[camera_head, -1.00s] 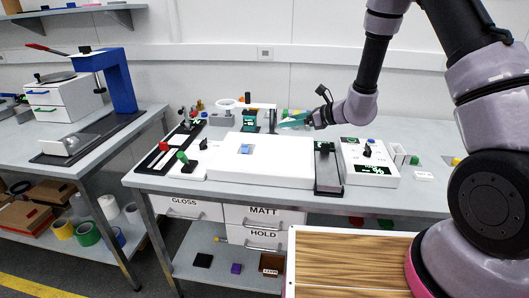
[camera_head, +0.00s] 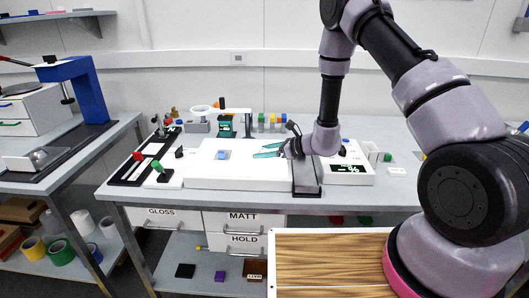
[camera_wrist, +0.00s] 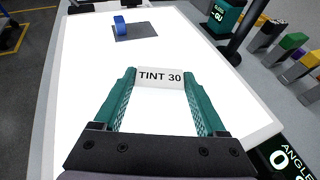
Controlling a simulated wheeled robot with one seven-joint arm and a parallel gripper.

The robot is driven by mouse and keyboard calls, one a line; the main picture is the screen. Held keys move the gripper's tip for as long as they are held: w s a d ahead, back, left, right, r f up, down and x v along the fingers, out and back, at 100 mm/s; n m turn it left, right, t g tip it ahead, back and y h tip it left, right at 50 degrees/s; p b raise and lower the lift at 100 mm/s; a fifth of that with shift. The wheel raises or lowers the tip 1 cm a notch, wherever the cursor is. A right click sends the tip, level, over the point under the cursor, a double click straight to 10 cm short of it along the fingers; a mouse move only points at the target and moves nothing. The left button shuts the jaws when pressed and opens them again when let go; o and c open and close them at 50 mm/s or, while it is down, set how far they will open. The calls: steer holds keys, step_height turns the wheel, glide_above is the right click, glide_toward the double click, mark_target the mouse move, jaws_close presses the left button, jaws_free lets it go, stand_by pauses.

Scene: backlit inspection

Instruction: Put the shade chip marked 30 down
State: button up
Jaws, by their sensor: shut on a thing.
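The shade chip marked TINT 30 (camera_wrist: 160,78) is a pale, clear plate with a printed white label. It sits between the two teal fingers of my gripper (camera_wrist: 159,72), which are shut on it. In the head view my gripper (camera_head: 266,151) is low over the right part of the white lit panel (camera_head: 235,178). I cannot tell whether the chip touches the panel. In the head view the chip is too small to make out. A blue block (camera_wrist: 120,26) on a grey square (camera_wrist: 137,33) lies on the panel, beyond the chip in the wrist view.
A dark upright-edged track (camera_head: 306,178) and a white box with a green angle display (camera_head: 347,168) stand right of the panel. A green gloss meter (camera_head: 226,126) and several coloured blocks (camera_head: 270,122) stand behind. The panel's middle is clear.

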steer(key=o, duration=1.3)
steer(key=shift+f, duration=0.1)
